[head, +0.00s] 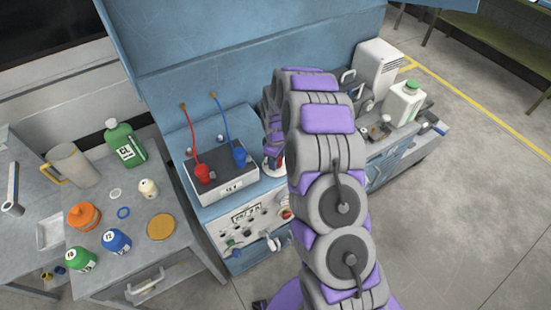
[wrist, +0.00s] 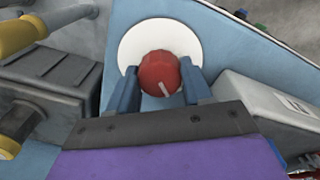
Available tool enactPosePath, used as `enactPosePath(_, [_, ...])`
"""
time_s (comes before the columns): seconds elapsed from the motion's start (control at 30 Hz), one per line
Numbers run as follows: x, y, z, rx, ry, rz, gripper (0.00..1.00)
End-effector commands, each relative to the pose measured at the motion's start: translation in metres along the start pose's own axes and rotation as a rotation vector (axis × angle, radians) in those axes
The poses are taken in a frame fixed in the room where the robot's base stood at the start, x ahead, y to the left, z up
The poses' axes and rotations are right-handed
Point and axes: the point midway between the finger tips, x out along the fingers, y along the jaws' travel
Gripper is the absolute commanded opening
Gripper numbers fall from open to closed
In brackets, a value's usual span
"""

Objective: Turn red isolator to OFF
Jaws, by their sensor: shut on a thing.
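The red isolator (wrist: 158,72) is a round red knob with a pale pointer mark, set on a white round plate (wrist: 130,44) on a blue panel. The mark points toward the lower right in the wrist view. My gripper (wrist: 160,84) has its two blue fingers on either side of the knob and is shut on it. In the head view a bit of red and white shows beside my arm, and the arm hides most of the isolator and my gripper. Any OFF label is not readable.
A grey battery (head: 222,172) with red and blue clamps stands left of my arm on the blue unit. A bench (head: 190,262) with bottles and cans is farther left. A white jug (head: 404,103) stands at the right. Open floor lies at the lower right.

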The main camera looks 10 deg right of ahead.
Motion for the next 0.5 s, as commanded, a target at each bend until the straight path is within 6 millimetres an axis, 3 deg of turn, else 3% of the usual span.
enactPosePath(0.13, [0.0039, -0.0031, 0.0041, -0.001, -0.011, -0.011, 0.19])
enactPosePath(0.17, [0.0039, -0.0030, 0.0041, -0.001, -0.011, -0.011, 0.51])
enactPosePath(0.4, [0.0020, -0.0019, 0.0021, 0.000, -0.006, -0.006, 0.74])
enactPosePath(0.5, [0.0015, -0.0017, 0.0012, 0.000, -0.005, -0.004, 0.75])
